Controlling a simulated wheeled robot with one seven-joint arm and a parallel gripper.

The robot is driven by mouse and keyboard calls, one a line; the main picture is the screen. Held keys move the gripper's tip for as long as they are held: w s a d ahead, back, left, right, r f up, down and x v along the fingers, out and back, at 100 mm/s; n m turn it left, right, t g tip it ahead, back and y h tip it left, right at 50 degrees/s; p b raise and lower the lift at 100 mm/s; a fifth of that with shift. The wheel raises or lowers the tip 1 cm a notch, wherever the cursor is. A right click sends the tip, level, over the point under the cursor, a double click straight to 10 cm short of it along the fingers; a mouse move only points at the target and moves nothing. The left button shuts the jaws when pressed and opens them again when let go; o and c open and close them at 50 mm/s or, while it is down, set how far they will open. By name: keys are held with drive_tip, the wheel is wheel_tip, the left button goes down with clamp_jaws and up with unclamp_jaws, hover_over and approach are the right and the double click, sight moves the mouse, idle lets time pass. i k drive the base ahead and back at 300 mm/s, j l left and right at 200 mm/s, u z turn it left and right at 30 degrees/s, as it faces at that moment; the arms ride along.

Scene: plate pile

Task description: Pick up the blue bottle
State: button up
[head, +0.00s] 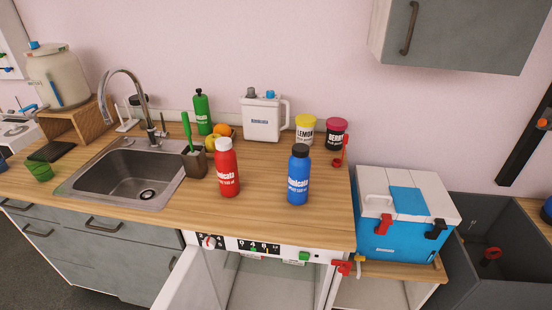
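The blue bottle (299,181) stands upright on the wooden counter (265,218), near its right part. It has a black cap and white lettering. A red bottle (227,172) with a white cap stands upright to its left, with a clear gap between them. My gripper is not in view in the head view, and nothing touches the blue bottle.
Behind stand a white jug (262,120), a yellow-lidded jar (305,130) and a red-lidded jar (336,134). A sink (130,178) lies left. A blue-white cooler (404,212) stands lower right. An open cabinet door (197,283) juts below the counter. A wall cabinet (455,35) hangs upper right.

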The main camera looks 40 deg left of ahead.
sight(299, 170)
drive_tip(key=i+j+u, duration=0.2)
drive_tip(key=u, duration=0.15)
drive_tip(key=i+u, duration=0.75)
drive_tip(key=k+j, duration=0.1)
